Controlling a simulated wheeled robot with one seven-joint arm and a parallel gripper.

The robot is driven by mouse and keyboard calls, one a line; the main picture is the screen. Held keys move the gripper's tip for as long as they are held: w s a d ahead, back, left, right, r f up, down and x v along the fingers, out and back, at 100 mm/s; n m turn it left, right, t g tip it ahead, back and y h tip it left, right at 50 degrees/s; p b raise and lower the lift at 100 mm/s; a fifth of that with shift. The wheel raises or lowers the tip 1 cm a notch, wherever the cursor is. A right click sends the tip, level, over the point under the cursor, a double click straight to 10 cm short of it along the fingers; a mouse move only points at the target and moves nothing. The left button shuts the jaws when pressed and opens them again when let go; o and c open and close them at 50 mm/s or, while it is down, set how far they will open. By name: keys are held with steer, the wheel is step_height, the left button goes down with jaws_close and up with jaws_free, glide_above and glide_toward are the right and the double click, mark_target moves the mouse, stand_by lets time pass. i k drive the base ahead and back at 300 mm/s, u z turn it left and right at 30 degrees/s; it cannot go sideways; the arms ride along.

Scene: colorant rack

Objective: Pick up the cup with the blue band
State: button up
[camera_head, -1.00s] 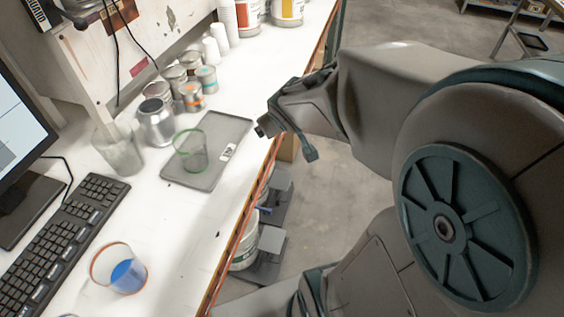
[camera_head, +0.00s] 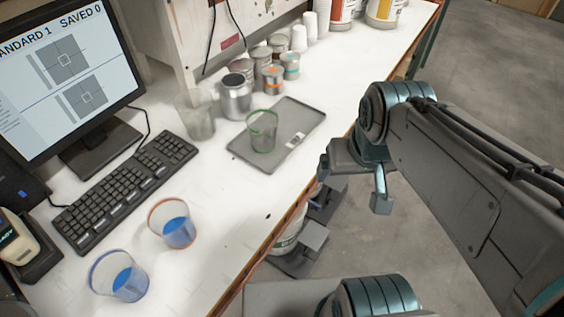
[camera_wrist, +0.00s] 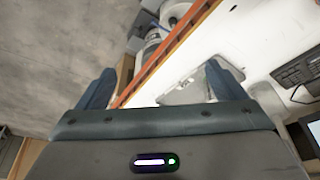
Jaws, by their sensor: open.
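The cup with the blue band (camera_head: 118,277) stands upright at the lower left of the head view. It is clear, with a blue rim band and blue liquid inside. A similar cup with an orange-red band (camera_head: 172,224) stands just behind it, also holding blue liquid. A clear cup with a green band (camera_head: 262,131) stands on the grey tray (camera_head: 308,117). My gripper (camera_head: 352,187) is beyond the table's front edge, to the right of the tray and well away from the blue-band cup. In the wrist view my gripper (camera_wrist: 160,84) is open, with nothing between its fingers.
A keyboard (camera_head: 125,188) and a monitor (camera_head: 60,75) are on the left. A frosted cup (camera_head: 194,118), a silver can (camera_head: 236,97) and several small tins stand behind the tray. White table surface is clear right of the two blue-liquid cups. Buckets (camera_head: 288,238) stand below the edge.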

mark_target(114, 274)
steer(key=u, duration=0.05)
steer(key=k, duration=0.1)
steer(key=u, duration=2.2)
